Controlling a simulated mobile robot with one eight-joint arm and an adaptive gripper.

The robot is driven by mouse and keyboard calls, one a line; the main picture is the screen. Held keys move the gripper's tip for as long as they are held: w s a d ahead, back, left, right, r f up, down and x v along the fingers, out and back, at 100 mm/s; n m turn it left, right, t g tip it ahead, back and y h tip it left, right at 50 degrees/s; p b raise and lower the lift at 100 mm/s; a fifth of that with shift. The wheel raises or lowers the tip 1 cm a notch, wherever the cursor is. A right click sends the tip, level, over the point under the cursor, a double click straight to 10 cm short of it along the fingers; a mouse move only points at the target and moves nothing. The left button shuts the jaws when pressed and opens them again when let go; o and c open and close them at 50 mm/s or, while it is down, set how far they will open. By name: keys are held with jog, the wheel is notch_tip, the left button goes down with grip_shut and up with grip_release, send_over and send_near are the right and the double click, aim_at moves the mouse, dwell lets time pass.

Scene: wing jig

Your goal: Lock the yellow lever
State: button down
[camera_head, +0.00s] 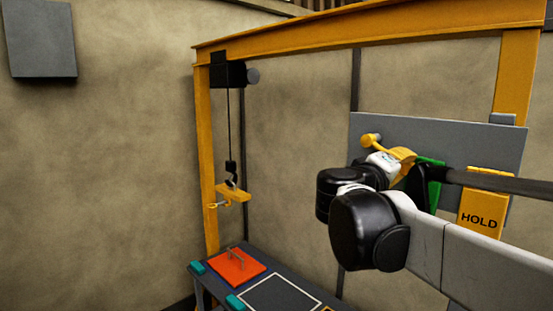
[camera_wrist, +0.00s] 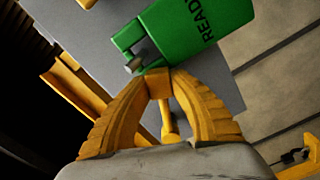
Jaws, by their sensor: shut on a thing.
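The yellow lever (camera_head: 371,139) shows at the grey panel (camera_head: 450,135), its round end left of my gripper (camera_head: 405,155). In the wrist view, my gripper's (camera_wrist: 155,74) two ridged yellow fingers come together at their tips, and the yellow lever (camera_wrist: 168,125) shows between them. My gripper is shut on the lever, though the fingers hide the contact. A green READY plate (camera_wrist: 195,28) is just beyond the fingertips, with a small grey pin (camera_wrist: 134,64) at its edge. The green plate is partly hidden behind my arm in the head view (camera_head: 432,170).
A yellow HOLD plate (camera_head: 482,205) hangs right of the green plate, close to my arm. A yellow gantry (camera_head: 205,150) frames the area, with a hoist hook (camera_head: 231,170) hanging at left. A dark table (camera_head: 255,289) below bears an orange plate (camera_head: 237,267).

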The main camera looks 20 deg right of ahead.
jog(key=shift+r, duration=0.15)
jog(key=shift+s+d+r+n+p, duration=0.15)
jog(key=shift+r+n+p, duration=0.15)
jog(key=shift+r+n, duration=0.25)
jog(key=shift+s+r+n+p, duration=0.15)
jog(key=shift+r+n+p, duration=0.1)
jog(key=shift+r+n, duration=0.3)
jog(key=r+n, duration=0.2)
jog(key=shift+s+n+p, duration=0.1)
jog(key=shift+n+p, duration=0.25)
jog(key=shift+n, duration=0.05)
jog(key=shift+r+n+p, duration=0.3)
jog(key=shift+r+n, duration=0.55)
jog(key=shift+n, duration=0.25)
jog(key=shift+w+r+n, duration=0.35)
jog(key=shift+r+n, duration=0.45)
jog(key=shift+n, duration=0.3)
jog(key=shift+r, duration=0.1)
jog(key=c, duration=1.1)
grip_release()
jog(key=shift+w, duration=0.1)
jog(key=shift+c, duration=0.2)
